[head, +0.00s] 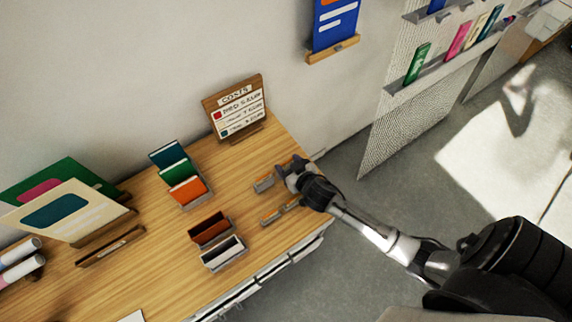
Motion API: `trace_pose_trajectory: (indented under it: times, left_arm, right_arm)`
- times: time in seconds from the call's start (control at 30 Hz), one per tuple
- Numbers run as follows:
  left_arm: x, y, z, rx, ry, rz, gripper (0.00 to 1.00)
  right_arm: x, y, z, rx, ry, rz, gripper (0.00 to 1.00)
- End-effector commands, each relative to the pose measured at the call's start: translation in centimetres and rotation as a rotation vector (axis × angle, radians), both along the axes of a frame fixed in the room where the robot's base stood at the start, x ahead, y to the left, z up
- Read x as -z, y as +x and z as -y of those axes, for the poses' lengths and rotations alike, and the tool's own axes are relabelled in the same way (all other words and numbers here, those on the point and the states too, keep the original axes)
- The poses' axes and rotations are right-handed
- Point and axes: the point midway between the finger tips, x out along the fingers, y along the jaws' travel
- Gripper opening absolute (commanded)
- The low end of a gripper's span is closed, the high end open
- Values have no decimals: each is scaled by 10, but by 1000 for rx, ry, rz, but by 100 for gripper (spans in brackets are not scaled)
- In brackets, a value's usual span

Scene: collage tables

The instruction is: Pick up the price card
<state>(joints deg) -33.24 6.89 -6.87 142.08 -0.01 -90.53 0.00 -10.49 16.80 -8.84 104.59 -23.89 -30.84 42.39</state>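The likely price card is a white card headed "COSTS" (236,109), with red, cream and green squares beside its lines. It stands upright in a wooden frame at the back right of the wooden table, near the wall. My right gripper (263,202) reaches in from the right over the table's right part. Its two fingers are spread apart with nothing visible between them. It is nearer the front than the card and apart from it. My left gripper is not in view.
A holder with teal, green and orange cards (180,174) stands left of the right gripper. Brown (210,230) and grey (223,253) boxes sit nearer the front. Large boards (68,211) lean at the left. Bare tabletop lies between gripper and card.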

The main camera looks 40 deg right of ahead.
Motion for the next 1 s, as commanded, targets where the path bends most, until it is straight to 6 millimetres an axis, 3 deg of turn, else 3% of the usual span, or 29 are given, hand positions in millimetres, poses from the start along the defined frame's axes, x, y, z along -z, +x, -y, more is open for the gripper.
trace_pose_trajectory:
  times: [0.2,0.53,0.87,1.0]
  left_arm:
    - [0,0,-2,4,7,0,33]
    - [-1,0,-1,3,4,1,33]
    - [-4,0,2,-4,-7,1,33]
    - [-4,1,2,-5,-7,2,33]
  right_arm:
    - [0,0,0,0,0,0,35]
    - [-4,0,0,0,0,2,35]
    - [-45,0,1,-1,0,4,35]
    - [-57,-18,22,0,-3,1,35]
